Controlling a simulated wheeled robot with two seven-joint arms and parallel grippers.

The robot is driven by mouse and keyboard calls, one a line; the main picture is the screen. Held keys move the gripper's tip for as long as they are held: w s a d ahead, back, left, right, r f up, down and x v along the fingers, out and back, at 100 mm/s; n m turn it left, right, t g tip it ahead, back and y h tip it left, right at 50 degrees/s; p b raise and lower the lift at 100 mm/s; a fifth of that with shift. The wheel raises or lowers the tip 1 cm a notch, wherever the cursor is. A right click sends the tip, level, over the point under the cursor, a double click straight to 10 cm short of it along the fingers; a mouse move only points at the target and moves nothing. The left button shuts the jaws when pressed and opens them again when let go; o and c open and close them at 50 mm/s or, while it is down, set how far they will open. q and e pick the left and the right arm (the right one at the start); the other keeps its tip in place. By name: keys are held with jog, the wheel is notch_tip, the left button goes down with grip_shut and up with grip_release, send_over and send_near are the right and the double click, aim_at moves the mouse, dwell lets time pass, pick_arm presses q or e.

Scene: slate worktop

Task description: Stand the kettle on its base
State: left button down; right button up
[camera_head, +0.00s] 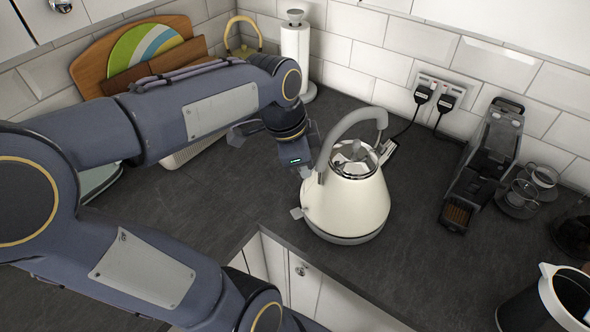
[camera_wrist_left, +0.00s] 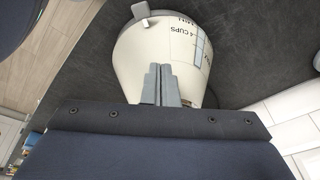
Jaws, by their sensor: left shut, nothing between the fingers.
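The cream kettle (camera_head: 345,207) stands upright on the slate worktop, with a grey handle arching over its top. It also shows in the wrist view (camera_wrist_left: 130,60), with cup markings on its side. A grey band (camera_head: 342,237) runs around its foot; I cannot tell whether this is a separate base under it. My left gripper (camera_head: 305,171) is beside the kettle's left side, near its upper body. In the wrist view its fingers (camera_wrist_left: 160,85) are shut together with nothing between them, in front of the kettle wall. Whether they touch it is unclear. My right gripper is not in view.
A paper towel roll (camera_head: 295,55) and boards (camera_head: 140,55) stand at the back wall. A socket (camera_head: 438,95) has two plugs; one cord runs down behind the kettle. A coffee machine (camera_head: 485,160), glass cups (camera_head: 525,190) and a jug (camera_head: 550,300) are right. Worktop right of the kettle is clear.

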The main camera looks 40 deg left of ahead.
pick_arm(q)
jog(key=w+a+f+m+g+y+b, duration=0.1)
jog(key=w+a+f+m+g, duration=0.2)
jog(key=w+a+m, duration=0.6)
jog(key=shift+n, duration=0.5)
jog(key=s+f, duration=0.1)
jog(key=f, duration=0.2)
jog(key=a+f, duration=0.1)
jog(key=f, duration=0.2)
jog(key=s+f, duration=0.1)
jog(key=f, duration=0.2)
jog(key=shift+s+a+f, duration=0.1)
jog(key=shift+s+a, duration=0.1)
jog(key=shift+s, duration=0.1)
jog(key=d, duration=0.1)
jog(key=d+p, duration=0.1)
jog(key=d, duration=0.1)
jog(key=shift+w+f, duration=0.2)
jog(key=shift+w, duration=0.1)
jog(key=shift+w+d, duration=0.1)
jog(key=shift+d, duration=0.35)
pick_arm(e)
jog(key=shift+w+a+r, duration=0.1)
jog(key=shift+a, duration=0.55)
pick_arm(q)
jog(key=shift+d+f, duration=0.1)
jog(key=shift+d, duration=0.65)
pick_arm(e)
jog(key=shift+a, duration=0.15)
